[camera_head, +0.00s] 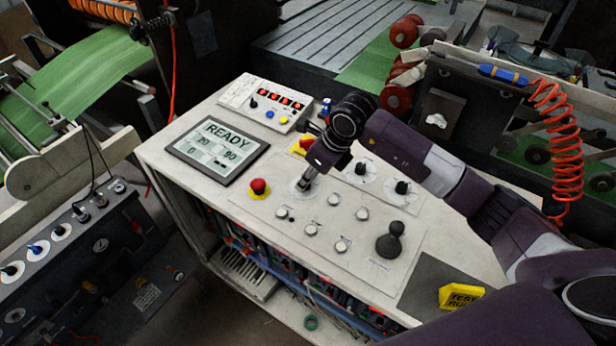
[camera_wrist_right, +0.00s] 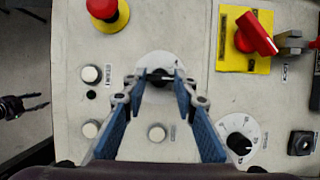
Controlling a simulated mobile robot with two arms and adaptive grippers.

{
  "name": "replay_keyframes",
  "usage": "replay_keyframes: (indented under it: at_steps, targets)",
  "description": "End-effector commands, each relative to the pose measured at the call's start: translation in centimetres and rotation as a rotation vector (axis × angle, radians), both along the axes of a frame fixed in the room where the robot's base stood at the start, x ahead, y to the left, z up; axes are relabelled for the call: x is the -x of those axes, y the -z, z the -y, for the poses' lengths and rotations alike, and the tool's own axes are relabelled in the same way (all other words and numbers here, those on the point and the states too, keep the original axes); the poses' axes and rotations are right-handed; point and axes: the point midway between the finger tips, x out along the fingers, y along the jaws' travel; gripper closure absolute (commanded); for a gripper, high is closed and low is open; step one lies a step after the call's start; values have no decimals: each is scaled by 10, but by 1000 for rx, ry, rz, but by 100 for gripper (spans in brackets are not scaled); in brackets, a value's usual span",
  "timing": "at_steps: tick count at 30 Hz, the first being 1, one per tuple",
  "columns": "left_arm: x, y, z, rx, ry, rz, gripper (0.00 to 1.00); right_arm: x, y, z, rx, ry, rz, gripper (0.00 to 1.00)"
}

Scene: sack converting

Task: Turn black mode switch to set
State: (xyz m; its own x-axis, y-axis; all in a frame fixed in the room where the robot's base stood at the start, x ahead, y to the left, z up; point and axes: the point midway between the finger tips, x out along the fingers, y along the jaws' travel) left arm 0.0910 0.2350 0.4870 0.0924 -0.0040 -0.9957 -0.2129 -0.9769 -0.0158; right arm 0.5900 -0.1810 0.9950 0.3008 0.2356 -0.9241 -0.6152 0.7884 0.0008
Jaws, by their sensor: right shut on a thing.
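The black mode switch (camera_wrist_right: 160,74) sits on a round white dial plate on the console panel. Only part of its knob shows between the fingertips. My right gripper (camera_wrist_right: 159,80) is shut on this knob from above; its two blue-padded fingers reach in from either side. In the head view my right gripper (camera_head: 305,184) stands over the same dial, and the knob is hidden there. The dial's markings are too small to read. A dark pronged shape (camera_wrist_right: 24,106) at the left edge of the wrist view looks like my left gripper; its jaw state is unclear.
A red emergency button (camera_head: 259,188) and a red rotary switch on yellow (camera_head: 302,146) stand close by. Several white push buttons and a black joystick (camera_head: 390,241) lie nearer. The display (camera_head: 217,149) reads READY.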

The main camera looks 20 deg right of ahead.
Motion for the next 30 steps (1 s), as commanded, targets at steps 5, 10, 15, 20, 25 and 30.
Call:
replay_keyframes:
  at_steps: [5, 10, 15, 20, 25, 30]
  targets:
    - [0, 2, 0, 0, 0, 0, 60, -1, 0, 1, 1, -7, 2, 98]
    - [0, 13, 0, 0, 0, -1, 60, -1, 2, 2, 2, -52, 3, 98]
    - [0, 32, 0, 0, 0, -1, 60, -3, 4, 3, 1, -150, 5, 98]
    - [1, 54, 0, 0, 0, -2, 60, -4, 5, 4, 2, -281, 5, 98]
    - [1, 76, 0, 0, 0, -2, 60, -6, 4, 4, 2, -429, 7, 98]
    - [1, 92, -1, 0, 0, -2, 60, -7, 3, 4, 0, -563, 6, 98]
